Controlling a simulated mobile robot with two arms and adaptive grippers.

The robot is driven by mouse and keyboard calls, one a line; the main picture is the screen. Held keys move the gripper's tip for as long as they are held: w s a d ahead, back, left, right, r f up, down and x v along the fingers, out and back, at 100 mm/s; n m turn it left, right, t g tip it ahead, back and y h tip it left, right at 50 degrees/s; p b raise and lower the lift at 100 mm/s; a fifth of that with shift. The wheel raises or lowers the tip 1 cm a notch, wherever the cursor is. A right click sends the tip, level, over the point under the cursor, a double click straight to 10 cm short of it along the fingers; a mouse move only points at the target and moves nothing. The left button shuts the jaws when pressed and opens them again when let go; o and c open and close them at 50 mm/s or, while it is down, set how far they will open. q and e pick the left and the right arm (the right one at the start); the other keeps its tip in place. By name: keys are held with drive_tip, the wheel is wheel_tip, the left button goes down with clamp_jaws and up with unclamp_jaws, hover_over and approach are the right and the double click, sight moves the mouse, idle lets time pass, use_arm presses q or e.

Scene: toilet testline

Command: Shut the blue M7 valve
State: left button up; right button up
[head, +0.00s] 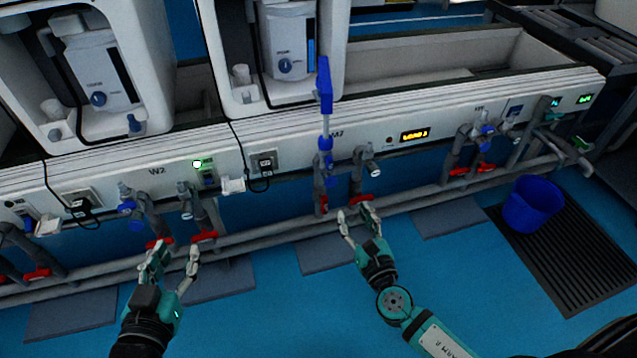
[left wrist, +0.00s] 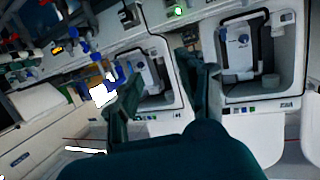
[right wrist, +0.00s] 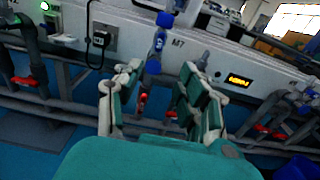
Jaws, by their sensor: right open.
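The M7 label is on the white bench front, beside a grey pipe fitting with a blue valve (head: 325,160). Above it a grey stem carries a long blue piece (head: 323,88), standing upright. In the right wrist view the blue valve (right wrist: 157,45) is left of the M7 label, beyond my fingers. My right gripper (head: 355,213) is open and empty, below and right of the valve, near the red handles; it also shows in the right wrist view (right wrist: 160,80). My left gripper (head: 175,250) is open and empty, in front of the W2 pipes. I cannot tell the valve handle's exact position.
Red handles (head: 363,199) sit on the lower pipes close to my right gripper. Long grey pipes (head: 270,235) run along the bench front. A blue bucket (head: 533,203) stands on a dark grate at right. The blue floor before the bench is mostly open.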

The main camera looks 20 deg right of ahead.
approach(331, 165)
drive_tip(key=w, duration=0.3)
drive_tip(key=w+b, duration=0.1)
drive_tip(key=w, duration=0.5)
drive_tip(key=shift+w+a+b, duration=0.15)
drive_tip(key=shift+w+b, duration=0.05)
drive_tip(key=shift+b, duration=0.1)
use_arm(q)
wheel_tip(331, 165, up, 8)
drive_tip(key=d+t+h, duration=0.1)
drive_tip(key=t, duration=0.3)
drive_tip(key=shift+w+d+t+h, duration=0.25)
drive_tip(key=shift+w+t+h, duration=0.05)
drive_tip(key=shift+w+t, duration=0.1)
use_arm(e)
drive_tip(key=shift+w, duration=0.25)
drive_tip(key=shift+c, duration=0.5)
clamp_jaws()
